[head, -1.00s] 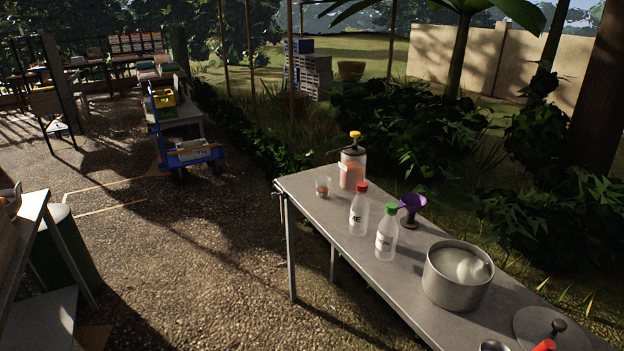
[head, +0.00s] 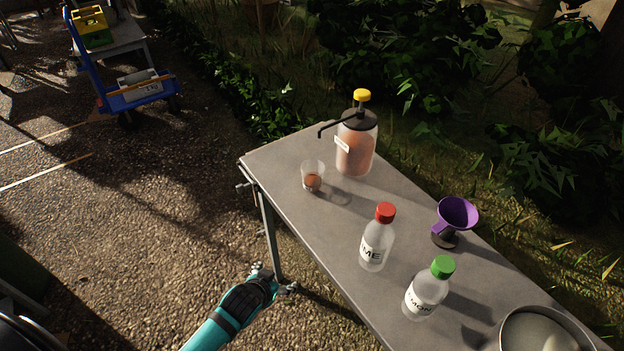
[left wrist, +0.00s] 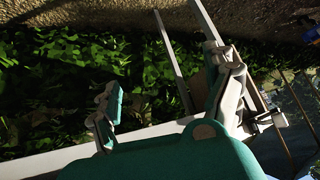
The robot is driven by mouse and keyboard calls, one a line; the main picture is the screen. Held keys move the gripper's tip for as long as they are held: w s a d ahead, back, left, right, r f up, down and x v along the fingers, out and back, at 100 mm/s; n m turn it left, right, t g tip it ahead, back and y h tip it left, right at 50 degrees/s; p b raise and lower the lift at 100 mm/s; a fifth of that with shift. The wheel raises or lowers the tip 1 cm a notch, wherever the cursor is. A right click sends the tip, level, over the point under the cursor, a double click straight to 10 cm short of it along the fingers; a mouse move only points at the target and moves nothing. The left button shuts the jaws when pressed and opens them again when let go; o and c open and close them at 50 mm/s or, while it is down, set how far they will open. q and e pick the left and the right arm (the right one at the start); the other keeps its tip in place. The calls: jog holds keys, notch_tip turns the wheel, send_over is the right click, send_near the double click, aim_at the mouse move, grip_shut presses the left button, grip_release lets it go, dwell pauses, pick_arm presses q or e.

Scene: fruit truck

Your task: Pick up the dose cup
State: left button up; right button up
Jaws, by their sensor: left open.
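The dose cup (head: 312,176) is a small clear cup with some brown-orange content at its bottom. It stands upright near the far left corner of the grey table (head: 270,161), left of the pump bottle. My left gripper (head: 275,279) is beside the table's left edge, nearer to me than the cup and apart from it. In the left wrist view the left gripper (left wrist: 172,108) has its fingers wide apart with nothing between them. The cup does not show in that view. My right gripper is not in view.
A pump bottle (head: 356,148) with a yellow top stands close behind the cup. A red-capped bottle (head: 376,243), a green-capped bottle (head: 425,293), a purple funnel (head: 456,213) and a metal pot (head: 508,335) stand nearer. The table is clear left of the cup.

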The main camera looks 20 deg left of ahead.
pick_arm(q)
jog(key=w+d+r+t+h, duration=0.1)
jog(key=w+r+t, duration=0.25)
jog(key=r, duration=0.75)
jog(key=w+d+r+t, duration=0.15)
jog(key=w+r, duration=0.25)
jog(key=r, duration=0.7)
send_near(316, 169)
jog(key=shift+w+d+f+t, duration=0.3)
jog(key=shift+w+t, duration=0.1)
jog(key=shift+w, duration=0.25)
jog(key=shift+f+p+x, duration=0.15)
jog(key=shift+p+x, duration=0.05)
jog(key=shift+x, duration=1.3)
jog(key=shift+f+p+x, duration=0.1)
jog(key=shift+p+x, duration=0.1)
jog(key=shift+x, duration=1.3)
jog(key=shift+s+a, duration=0.15)
jog(key=shift+a, duration=0.15)
jog(key=c, duration=1.2)
